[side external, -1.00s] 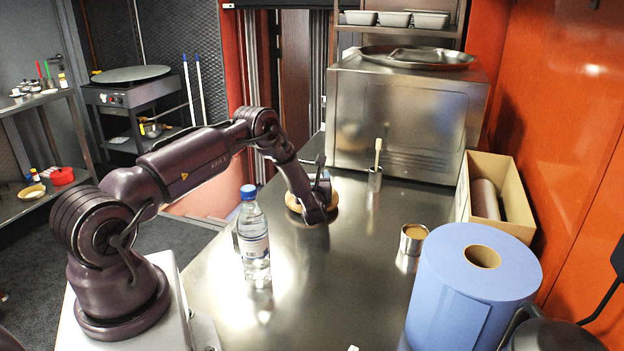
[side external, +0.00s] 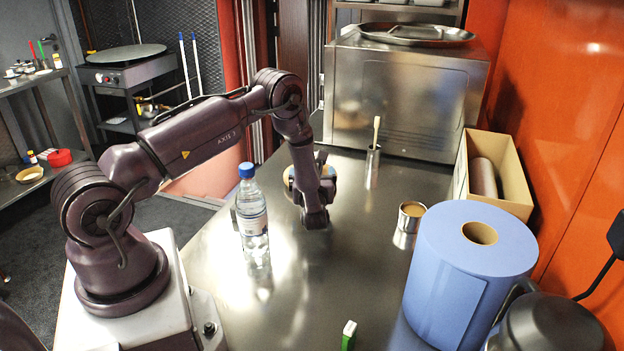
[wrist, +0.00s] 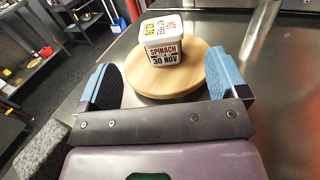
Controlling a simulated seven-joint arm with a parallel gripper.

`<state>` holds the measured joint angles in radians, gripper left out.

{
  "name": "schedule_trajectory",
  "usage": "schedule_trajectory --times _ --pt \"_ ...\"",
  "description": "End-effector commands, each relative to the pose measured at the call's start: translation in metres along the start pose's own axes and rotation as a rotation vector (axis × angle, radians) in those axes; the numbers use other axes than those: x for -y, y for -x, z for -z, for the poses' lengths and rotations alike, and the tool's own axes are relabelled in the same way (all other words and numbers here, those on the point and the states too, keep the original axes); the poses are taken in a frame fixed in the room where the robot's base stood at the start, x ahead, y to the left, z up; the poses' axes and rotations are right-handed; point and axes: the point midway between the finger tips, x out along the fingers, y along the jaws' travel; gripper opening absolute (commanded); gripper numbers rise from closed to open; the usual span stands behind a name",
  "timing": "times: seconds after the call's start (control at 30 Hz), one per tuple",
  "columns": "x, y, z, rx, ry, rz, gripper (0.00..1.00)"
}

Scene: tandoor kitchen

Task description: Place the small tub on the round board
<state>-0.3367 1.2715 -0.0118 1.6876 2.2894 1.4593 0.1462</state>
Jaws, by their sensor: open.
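The small tub (wrist: 163,50) is a white square container with a label reading "SPINACH" and "30 NOV". In the wrist view it stands upright on the round board (wrist: 148,82), a light wooden disc. My gripper (wrist: 160,64) is open, with one blue-padded finger on each side of the board in that view; neither finger visibly touches the tub.
A water bottle (side external: 252,222) stands left of my gripper on the steel counter. A steel cup holding a wooden handle (side external: 373,165), a small tin (side external: 411,216), a blue paper roll (side external: 465,290) and a cardboard box (side external: 512,185) stand to the right.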

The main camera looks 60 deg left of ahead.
Motion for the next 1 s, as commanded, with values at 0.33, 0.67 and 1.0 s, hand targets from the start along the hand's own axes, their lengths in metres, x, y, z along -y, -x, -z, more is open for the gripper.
schedule_trajectory --times 0.33,0.67,1.0 --pt "-0.004 0.016 -0.05 -0.001 0.101 -0.12 0.92" --pt "-0.052 0.072 -0.186 -0.153 0.602 -0.558 0.92" --pt "-0.093 0.192 -0.248 -0.528 1.234 -0.889 0.92"
